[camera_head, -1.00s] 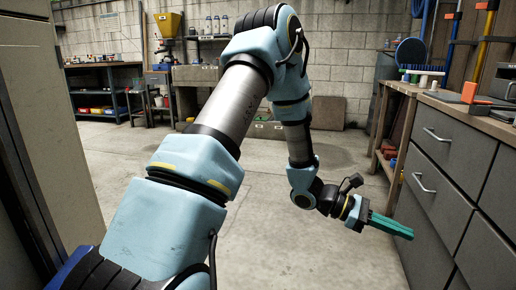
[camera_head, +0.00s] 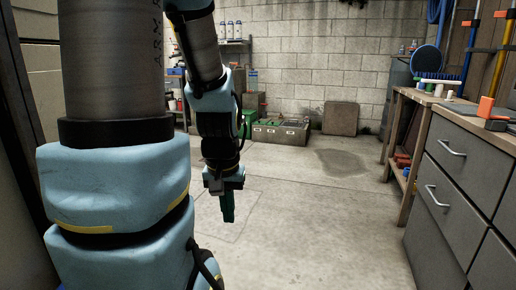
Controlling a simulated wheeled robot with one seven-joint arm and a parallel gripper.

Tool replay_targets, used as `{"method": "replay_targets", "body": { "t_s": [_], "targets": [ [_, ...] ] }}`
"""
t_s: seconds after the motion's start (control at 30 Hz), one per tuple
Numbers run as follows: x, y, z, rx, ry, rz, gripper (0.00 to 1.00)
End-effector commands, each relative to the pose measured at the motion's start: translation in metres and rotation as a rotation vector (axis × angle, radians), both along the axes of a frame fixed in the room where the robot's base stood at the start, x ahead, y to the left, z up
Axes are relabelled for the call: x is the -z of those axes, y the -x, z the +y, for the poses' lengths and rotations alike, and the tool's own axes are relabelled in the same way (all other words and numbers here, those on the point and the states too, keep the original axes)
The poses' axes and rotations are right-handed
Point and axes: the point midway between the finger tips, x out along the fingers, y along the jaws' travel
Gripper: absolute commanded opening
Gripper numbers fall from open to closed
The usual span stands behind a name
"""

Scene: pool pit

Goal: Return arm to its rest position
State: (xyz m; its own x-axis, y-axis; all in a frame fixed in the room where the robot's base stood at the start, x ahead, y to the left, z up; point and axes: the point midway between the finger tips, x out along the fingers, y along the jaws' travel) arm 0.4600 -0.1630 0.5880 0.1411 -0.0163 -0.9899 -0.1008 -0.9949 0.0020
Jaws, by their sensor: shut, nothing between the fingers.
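My arm fills the left side of the head view, with a thick upright blue and grey link close to the camera. Its forearm hangs down from the top. My gripper (camera_head: 228,207) hangs at the end of it, with green fingers pointing down over bare floor. The fingers look shut together and nothing shows between them. The gripper touches no object that I can see.
A grey drawer cabinet (camera_head: 452,190) stands at the right with an orange tool (camera_head: 487,108) on top. A wooden shelf bench (camera_head: 403,140) adjoins it. Low crates (camera_head: 281,132) and a leaning board (camera_head: 340,118) stand by the back wall. The middle concrete floor (camera_head: 320,220) is clear.

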Motion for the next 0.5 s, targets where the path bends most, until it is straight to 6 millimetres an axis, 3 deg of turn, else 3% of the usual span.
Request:
{"method": "replay_targets", "body": {
  "t_s": [0.03,0.17,0.5],
  "targets": [
    [-0.022,0.0,0.0,0.0,0.0,0.001,0.0],
    [-0.053,0.0,0.0,-0.001,0.001,0.002,0.0],
    [-0.159,0.0,-0.001,-0.001,0.001,0.003,0.0]
  ]
}}
